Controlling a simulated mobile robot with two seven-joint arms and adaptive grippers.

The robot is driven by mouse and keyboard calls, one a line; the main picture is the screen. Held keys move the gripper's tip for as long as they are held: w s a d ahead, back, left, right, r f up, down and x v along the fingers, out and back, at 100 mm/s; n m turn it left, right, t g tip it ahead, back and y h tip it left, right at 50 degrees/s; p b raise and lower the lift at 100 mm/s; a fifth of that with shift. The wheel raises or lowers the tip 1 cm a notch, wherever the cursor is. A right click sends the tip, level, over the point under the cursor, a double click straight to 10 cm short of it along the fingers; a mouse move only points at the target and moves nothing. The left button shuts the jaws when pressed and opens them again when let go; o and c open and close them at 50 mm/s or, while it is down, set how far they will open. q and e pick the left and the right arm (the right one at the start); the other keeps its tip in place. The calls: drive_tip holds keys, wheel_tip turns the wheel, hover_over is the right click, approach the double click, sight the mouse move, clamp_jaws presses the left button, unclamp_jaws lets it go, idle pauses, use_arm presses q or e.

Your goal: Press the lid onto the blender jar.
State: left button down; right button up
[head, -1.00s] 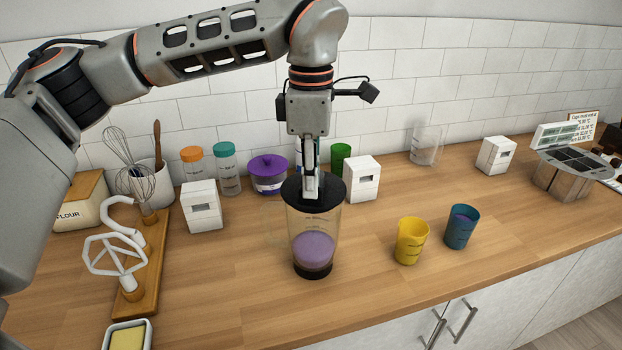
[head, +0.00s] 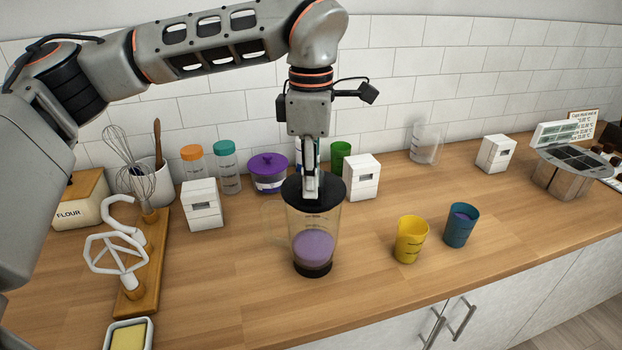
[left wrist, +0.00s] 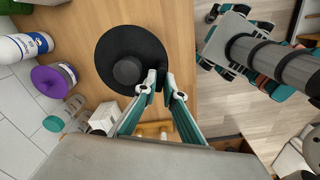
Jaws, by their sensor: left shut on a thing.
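The blender jar (head: 314,250) stands upright on the counter, clear with purple contents in its lower part and a dark base. The black round lid (head: 327,198) covers its top; I cannot tell whether it is fully seated. My left gripper (head: 311,194) points straight down at the lid and is shut on it. In the left wrist view the lid (left wrist: 110,45) shows from above with a round knob. There the left fingertips (left wrist: 165,85) are over the lid's lower right part, beside the knob. The jar is hidden under the lid there. My right gripper is not in view.
White box-shaped devices (head: 202,206) (head: 361,178) stand left and right behind the jar. A purple-lidded pot (head: 268,174) is behind it. A yellow cup (head: 410,240) and a blue cup (head: 461,226) stand to the right. The counter (head: 230,285) in front is clear.

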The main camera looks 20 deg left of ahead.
use_arm(q)
drive_tip(key=shift+f, duration=0.85)
idle(1.0)
drive_tip(key=c, duration=1.8)
unclamp_jaws()
drive_tip(key=shift+o, duration=0.2)
drive_tip(key=shift+r, duration=3.5)
